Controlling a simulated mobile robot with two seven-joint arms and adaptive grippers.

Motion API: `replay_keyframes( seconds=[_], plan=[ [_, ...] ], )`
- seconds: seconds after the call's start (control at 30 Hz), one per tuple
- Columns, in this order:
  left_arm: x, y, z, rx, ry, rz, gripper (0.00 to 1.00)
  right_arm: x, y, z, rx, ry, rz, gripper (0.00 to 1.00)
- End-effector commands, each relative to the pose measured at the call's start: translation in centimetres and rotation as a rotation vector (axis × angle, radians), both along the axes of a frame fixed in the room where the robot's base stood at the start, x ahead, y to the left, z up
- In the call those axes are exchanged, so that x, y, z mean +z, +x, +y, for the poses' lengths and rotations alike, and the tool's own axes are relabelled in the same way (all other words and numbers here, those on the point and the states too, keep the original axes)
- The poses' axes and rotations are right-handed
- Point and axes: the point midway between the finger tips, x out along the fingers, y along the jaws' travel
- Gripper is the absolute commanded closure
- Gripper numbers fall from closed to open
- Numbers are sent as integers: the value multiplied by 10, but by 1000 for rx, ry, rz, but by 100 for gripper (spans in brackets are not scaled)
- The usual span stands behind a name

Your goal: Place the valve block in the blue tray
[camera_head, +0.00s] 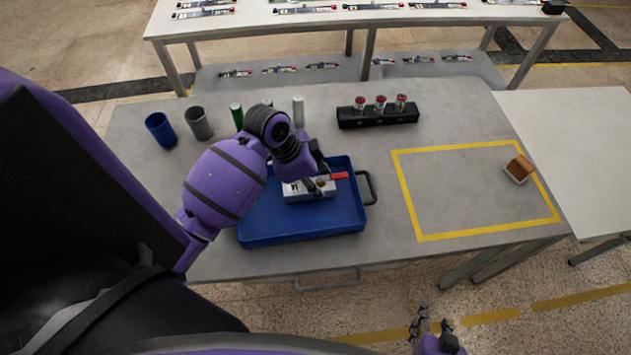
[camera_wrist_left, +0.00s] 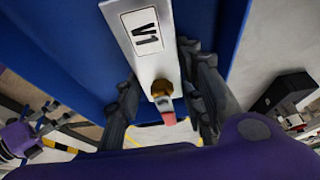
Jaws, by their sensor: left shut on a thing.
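The valve block (camera_head: 297,192) is a silver-white block with a brass fitting and a red handle. It is over the floor of the blue tray (camera_head: 270,233), within its walls; I cannot tell if it touches the floor. In the left wrist view the valve block (camera_wrist_left: 150,45) shows a "V1" label, with the blue tray (camera_wrist_left: 60,45) behind it. My left gripper (camera_head: 316,182) is shut on the valve block, its fingers (camera_wrist_left: 163,100) on either side. My right gripper (camera_head: 432,322) is empty and open, low in front of the table.
A blue cup (camera_head: 160,130), a grey cup (camera_head: 198,123), and green (camera_head: 237,115) and white (camera_head: 298,110) cylinders stand behind the tray. A black rack (camera_head: 378,117) holds red-topped parts. A yellow-outlined area (camera_head: 460,195) at right is mostly clear, with a brown-topped block (camera_head: 518,169) at its edge.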

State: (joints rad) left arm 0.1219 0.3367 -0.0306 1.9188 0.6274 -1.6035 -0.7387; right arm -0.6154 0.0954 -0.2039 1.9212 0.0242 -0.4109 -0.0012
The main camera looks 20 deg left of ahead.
Motion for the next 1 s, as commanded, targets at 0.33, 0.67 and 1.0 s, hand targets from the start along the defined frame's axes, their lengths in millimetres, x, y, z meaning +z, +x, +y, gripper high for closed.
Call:
replay_keyframes(
  seconds=[0.33,0.67,1.0],
  plan=[
    [-3,0,0,-1,0,-2,100,-3,-4,0,-1,0,10,60],
    [-3,0,0,0,-1,-1,46,-3,-4,0,-1,0,9,60],
    [17,-4,7,-1,2,-2,46,-6,-7,0,-1,0,16,60]
  ],
)
